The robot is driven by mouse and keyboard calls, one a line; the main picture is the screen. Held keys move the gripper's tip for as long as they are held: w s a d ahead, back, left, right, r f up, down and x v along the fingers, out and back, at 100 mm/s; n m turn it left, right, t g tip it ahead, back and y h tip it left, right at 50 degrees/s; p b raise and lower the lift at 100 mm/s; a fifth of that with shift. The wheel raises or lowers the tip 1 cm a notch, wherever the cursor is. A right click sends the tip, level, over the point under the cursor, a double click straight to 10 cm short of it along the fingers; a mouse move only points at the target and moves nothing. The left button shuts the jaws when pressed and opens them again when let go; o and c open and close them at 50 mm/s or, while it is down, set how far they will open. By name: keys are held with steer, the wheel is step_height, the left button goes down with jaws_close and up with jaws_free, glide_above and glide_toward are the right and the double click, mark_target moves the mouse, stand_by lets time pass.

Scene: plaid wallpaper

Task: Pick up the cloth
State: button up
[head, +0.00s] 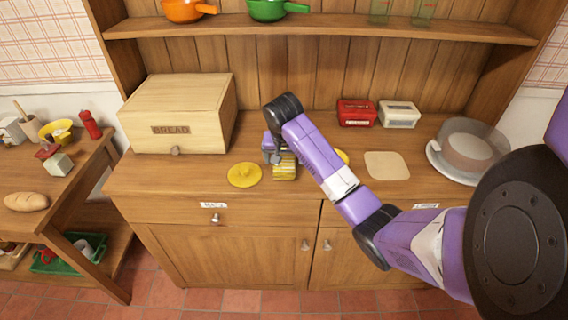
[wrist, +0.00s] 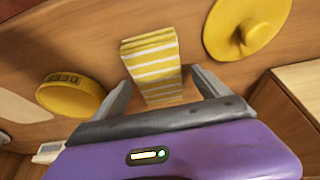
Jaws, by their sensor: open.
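The cloth (wrist: 153,65) is a folded yellow-and-white striped block lying on the wooden counter. In the wrist view it sits between and just beyond the fingertips of my gripper (wrist: 162,90). The fingers are open, one on each side of its near end, and I cannot tell whether they touch it. In the head view the cloth (head: 285,168) shows just beside my gripper (head: 277,155), whose fingers are partly hidden there.
A yellow lid (head: 244,175) lies left of the cloth, and a round yellow container (wrist: 72,95) is on its other side. A bread box (head: 180,115) stands behind left. A beige board (head: 387,165) and a glass-covered plate (head: 470,150) are to the right. A shelf (head: 330,25) runs above.

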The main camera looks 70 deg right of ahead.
steer(key=shift+f, duration=0.2)
stand_by(0.3)
steer(key=c, duration=1.4)
steer(key=shift+r, duration=0.15)
steer(key=shift+c, duration=0.2)
steer(key=shift+r, duration=0.15)
step_height(320, 180, up, 10)
step_height(320, 180, up, 10)
steer(key=p, duration=0.9)
glide_above(284, 160)
